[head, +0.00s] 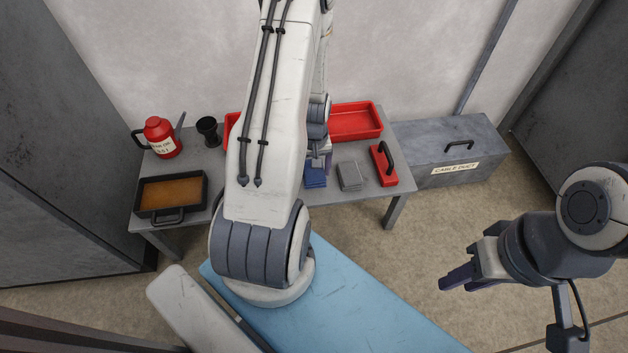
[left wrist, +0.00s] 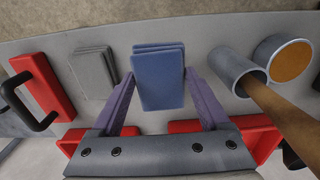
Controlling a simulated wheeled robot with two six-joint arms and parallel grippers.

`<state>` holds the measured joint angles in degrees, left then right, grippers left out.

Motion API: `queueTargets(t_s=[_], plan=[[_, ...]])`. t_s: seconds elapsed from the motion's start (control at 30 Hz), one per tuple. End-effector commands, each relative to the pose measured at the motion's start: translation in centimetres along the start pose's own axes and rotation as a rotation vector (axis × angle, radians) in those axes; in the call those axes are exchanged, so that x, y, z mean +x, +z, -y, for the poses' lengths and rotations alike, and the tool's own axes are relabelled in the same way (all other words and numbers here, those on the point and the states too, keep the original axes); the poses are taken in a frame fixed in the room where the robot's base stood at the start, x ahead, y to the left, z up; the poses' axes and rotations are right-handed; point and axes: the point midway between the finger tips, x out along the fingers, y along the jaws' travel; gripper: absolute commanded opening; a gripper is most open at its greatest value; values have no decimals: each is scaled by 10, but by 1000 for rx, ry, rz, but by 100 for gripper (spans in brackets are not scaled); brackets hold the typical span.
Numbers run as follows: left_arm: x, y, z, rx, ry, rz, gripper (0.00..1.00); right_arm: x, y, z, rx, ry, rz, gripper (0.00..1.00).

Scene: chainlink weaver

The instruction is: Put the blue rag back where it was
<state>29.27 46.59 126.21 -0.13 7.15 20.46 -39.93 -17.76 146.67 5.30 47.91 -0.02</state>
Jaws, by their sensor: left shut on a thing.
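The blue rag (head: 315,176) is a folded stack near the front edge of the grey table, beside a grey folded rag (head: 350,175). In the left wrist view the blue rag (left wrist: 158,78) sits between the two purple fingers of my left gripper (left wrist: 160,92). The left gripper is shut on it, low at the tabletop. I cannot tell whether the rag touches the table. In the head view my left arm covers much of this gripper. My right gripper (head: 458,278) hangs over the floor at the right, away from the table; its finger gap is unclear.
A red block with a black handle (head: 384,165) stands right of the grey rag. Behind is a red tray (head: 372,122). At left are a red jug (head: 160,138), black cup (head: 208,130) and brown-filled pan (head: 147,210). A cable duct (head: 455,160) adjoins the table.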

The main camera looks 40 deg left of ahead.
Motion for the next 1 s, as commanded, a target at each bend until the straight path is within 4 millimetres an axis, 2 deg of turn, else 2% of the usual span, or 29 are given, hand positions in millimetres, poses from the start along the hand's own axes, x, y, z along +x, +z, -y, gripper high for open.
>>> queueTargets(t_s=[0.17,0.43,0.8,0.83,0.87,1.0], plan=[[9,-8,-2,0,-1,1,27,6,0,0,0,0,0,35],[46,-8,-2,1,-1,2,27,28,2,-2,0,0,0,35],[48,-8,-2,1,0,1,27,28,2,-2,0,0,0,35],[48,-8,-2,1,0,1,86,27,2,-2,0,0,0,35],[47,-8,-2,1,0,1,98,27,2,-2,0,0,0,35],[47,-8,-2,1,0,1,100,27,2,-2,0,0,0,35]])
